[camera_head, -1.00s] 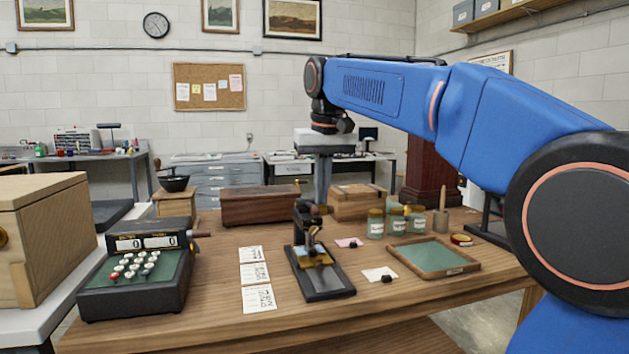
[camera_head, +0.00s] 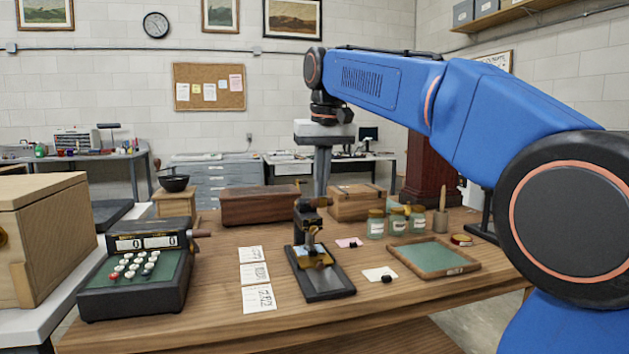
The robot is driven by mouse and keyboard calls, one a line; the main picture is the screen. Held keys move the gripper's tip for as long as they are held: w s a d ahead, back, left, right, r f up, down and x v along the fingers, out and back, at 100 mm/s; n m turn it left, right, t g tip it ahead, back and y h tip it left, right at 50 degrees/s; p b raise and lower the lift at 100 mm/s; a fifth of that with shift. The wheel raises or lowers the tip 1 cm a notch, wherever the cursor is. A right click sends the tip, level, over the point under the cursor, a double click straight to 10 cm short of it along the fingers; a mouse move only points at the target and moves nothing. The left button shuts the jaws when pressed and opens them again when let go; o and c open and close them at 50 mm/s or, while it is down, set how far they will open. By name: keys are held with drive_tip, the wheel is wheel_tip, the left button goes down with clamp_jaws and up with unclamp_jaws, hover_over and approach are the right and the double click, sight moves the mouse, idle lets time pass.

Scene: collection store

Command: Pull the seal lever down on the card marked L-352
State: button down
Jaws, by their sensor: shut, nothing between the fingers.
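A dark seal press (camera_head: 307,222) with a brass-coloured die (camera_head: 318,261) stands on a long black base (camera_head: 329,287) in mid-table. Its lever handle (camera_head: 322,202) is near the top of the press. A pale blue piece lies under the die; I cannot read any mark on it, and L-352 is not legible anywhere. My gripper (camera_head: 321,190) points straight down at the lever handle, shut and empty. Its fingertips are partly hidden at the handle, so I cannot tell whether they touch it.
Three written cards (camera_head: 255,273) lie left of the press, beside a black keyed machine (camera_head: 139,271). Wooden boxes (camera_head: 258,207) stand behind.

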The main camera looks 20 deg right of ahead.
drive_tip(key=shift+r, duration=0.25)
drive_tip(key=shift+w+r, duration=0.35)
drive_tip(key=shift+r, duration=0.5)
drive_tip(key=shift+w+r, duration=0.3)
drive_tip(key=shift+r, duration=0.5)
drive_tip(key=shift+w+r, duration=0.45)
drive_tip(key=shift+r, duration=0.25)
drive_tip(key=shift+w+r, duration=0.3)
drive_tip(key=shift+r, duration=0.3)
drive_tip(key=shift+r, duration=2.5)
